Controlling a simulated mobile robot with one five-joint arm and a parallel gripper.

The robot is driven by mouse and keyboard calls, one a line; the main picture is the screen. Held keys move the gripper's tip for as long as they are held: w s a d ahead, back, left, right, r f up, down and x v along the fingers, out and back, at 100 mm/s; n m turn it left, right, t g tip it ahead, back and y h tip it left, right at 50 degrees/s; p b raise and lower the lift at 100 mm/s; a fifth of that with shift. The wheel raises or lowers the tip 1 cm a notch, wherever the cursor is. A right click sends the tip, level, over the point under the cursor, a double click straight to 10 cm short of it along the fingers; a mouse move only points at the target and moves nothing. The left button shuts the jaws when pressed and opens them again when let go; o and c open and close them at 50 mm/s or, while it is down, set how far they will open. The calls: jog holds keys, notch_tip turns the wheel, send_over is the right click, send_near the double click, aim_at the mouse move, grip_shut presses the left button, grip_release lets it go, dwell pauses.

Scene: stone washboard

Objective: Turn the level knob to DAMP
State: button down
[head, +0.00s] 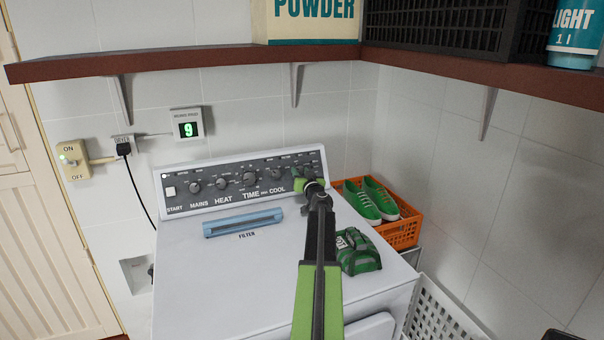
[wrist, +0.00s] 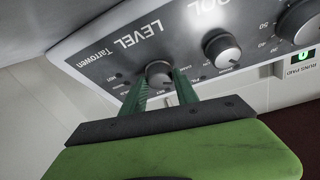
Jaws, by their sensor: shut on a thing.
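The level knob (wrist: 159,73) is a dark round knob beside the word LEVEL on the dryer's control panel (wrist: 105,55). In the wrist view my gripper (wrist: 160,85) has its two green fingers on either side of the knob, shut on it. The wrist view is turned over, so the lettering is upside down. Small marks around the knob are too small to read, and I cannot tell which setting it points to. In the head view my gripper (head: 310,183) is at the right end of the panel (head: 240,182) and hides the knob.
The COOL knob (head: 275,174) is just left of my gripper; it also shows in the wrist view (wrist: 222,49). A green bag (head: 357,252) lies on the dryer top (head: 225,285). An orange crate (head: 405,232) with green shoes stands to the right. A brown shelf (head: 200,61) runs above.

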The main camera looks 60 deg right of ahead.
jog(key=c, duration=0.9)
grip_release()
jog(key=shift+c, duration=0.2)
jog(key=shift+s, duration=0.1)
jog(key=v, duration=1.7)
jog(key=shift+a, duration=0.2)
